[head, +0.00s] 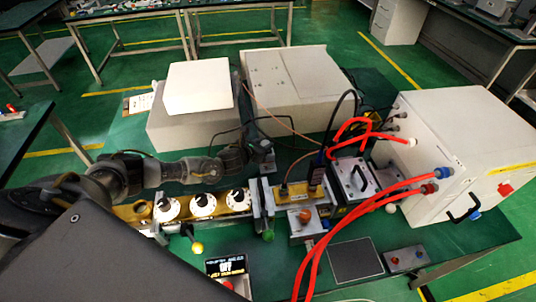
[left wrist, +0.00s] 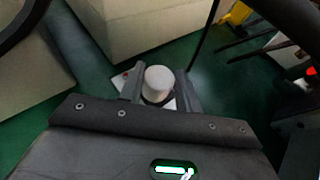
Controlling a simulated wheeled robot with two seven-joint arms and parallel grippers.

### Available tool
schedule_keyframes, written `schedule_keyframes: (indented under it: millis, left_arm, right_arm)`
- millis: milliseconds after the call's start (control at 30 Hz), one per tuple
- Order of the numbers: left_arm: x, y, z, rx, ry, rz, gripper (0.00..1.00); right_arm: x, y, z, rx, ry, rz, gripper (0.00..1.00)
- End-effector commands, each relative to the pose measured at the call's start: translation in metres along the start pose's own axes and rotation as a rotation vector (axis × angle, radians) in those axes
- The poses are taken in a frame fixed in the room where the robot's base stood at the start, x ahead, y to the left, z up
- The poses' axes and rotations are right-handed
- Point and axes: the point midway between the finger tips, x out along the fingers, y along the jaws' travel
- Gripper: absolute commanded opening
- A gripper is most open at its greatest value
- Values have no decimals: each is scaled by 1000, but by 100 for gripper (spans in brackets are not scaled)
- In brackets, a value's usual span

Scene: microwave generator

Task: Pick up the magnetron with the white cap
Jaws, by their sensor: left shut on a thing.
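The magnetron shows its round white cap (left wrist: 158,80) in the left wrist view, between the two dark fingers of my left gripper (left wrist: 160,92). The fingers are shut on it, one on each side. In the head view my left arm reaches in from the left, and my left gripper (head: 258,152) is at the middle of the green table, behind the row of white dials. There the magnetron is small and mostly hidden by the gripper; I cannot tell whether it is clear of the table. My right gripper is not in view.
White dials (head: 204,205) on a brass-coloured part stand in front of the arm. Large pale boxes (head: 290,85) stand behind it. Red hoses (head: 330,225) and a white cabinet (head: 440,150) are at the right. A thin cable hangs near the gripper. A dark pad (head: 355,261) lies at the front.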

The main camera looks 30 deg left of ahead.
Motion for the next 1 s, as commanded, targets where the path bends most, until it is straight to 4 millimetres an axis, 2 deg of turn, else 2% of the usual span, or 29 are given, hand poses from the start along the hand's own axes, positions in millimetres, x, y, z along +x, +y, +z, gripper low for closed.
schedule_keyframes:
  millis: [33, 133, 1000]
  left_arm:
    - [0, 0, 0, 0, 0, 0, 13]
    - [0, 0, 0, 0, 0, 1, 0]
    - [0, 1, 0, 0, -1, 1, 0]
  right_arm:
    - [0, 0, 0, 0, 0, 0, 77]
    - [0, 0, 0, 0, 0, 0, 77]
    - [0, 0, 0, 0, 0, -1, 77]
